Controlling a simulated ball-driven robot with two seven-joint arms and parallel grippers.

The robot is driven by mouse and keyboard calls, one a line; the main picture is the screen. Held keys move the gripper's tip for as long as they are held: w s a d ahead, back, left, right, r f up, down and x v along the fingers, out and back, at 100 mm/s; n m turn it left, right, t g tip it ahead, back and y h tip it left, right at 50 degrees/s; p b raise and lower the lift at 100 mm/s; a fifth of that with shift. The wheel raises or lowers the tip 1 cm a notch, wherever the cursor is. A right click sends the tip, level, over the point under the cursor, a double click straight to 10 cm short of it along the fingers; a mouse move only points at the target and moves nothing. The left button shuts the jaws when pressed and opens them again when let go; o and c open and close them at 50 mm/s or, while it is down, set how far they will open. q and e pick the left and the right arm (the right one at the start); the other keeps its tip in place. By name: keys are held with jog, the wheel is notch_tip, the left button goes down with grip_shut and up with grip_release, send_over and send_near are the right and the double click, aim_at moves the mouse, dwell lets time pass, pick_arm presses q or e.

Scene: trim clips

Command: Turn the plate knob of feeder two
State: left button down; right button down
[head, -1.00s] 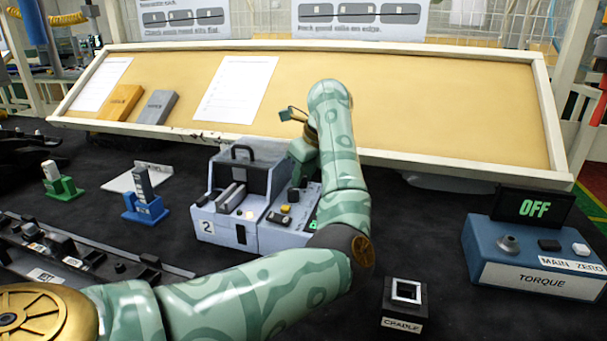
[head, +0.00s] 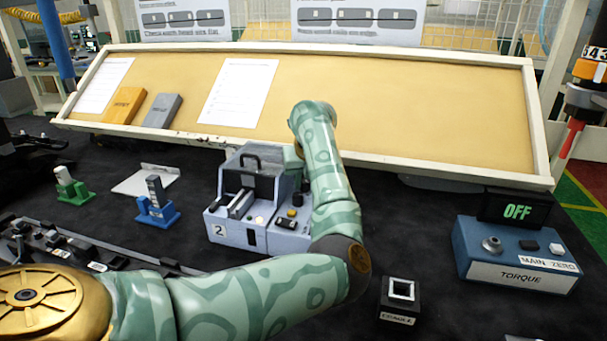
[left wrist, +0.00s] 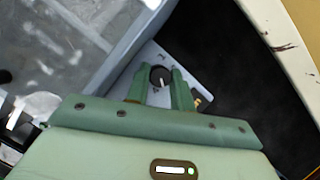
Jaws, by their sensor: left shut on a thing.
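Feeder two (head: 232,232) is a grey-white box with a "2" label and a black handle, standing mid-table in the head view. A control panel with a yellow button (head: 291,213) adjoins its right side. My left gripper (head: 293,158) is at the back of this panel, mostly hidden behind my own arm. In the left wrist view, the left gripper's green fingers (left wrist: 161,82) stand on either side of a round black knob (left wrist: 160,72) with a white pointer mark, shut on it. The knob sits on a light grey panel. My right gripper is out of view.
A tilted tan board (head: 400,110) stands behind the feeder. A blue torque box (head: 515,255) with an "OFF" display is at right, a black cradle (head: 400,305) in front. Green (head: 74,191) and blue (head: 157,212) holders stand left. Dark table lies clear between feeder and torque box.

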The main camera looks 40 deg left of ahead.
pick_arm(q)
jog(key=shift+m, duration=0.3)
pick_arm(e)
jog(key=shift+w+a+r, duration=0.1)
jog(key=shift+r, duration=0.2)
pick_arm(q)
jog(key=c, duration=1.2)
grip_release()
jog(key=shift+r, duration=0.1)
jog(key=p+v, duration=0.6)
jog(key=v, duration=1)
jog(key=shift+s, duration=0.2)
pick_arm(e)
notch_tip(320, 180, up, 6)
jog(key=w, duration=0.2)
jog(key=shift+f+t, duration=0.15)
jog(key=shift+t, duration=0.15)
